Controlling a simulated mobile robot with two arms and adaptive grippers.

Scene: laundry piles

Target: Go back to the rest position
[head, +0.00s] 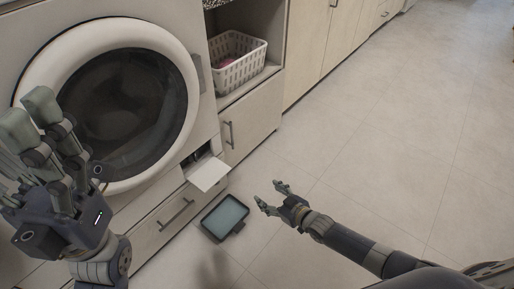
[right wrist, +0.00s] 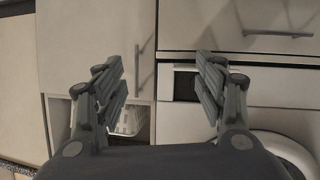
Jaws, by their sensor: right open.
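My right gripper (head: 269,193) is over the floor in the head view, to the right of the blue tray and apart from it. It is open and empty; the right wrist view shows its two fingers (right wrist: 160,75) wide apart with nothing between them. My left gripper (head: 28,115) is raised at the left of the head view, in front of the washing machine door. I cannot tell whether its fingers are open or shut, and I see nothing held in it.
The washing machine's round door (head: 196,95) looks closed. A small flap (head: 208,173) hangs open below it. A shallow tray with a blue-grey inside (head: 225,216) lies on the floor. A white basket (head: 240,68) sits on the cabinet shelf. The floor at right is clear.

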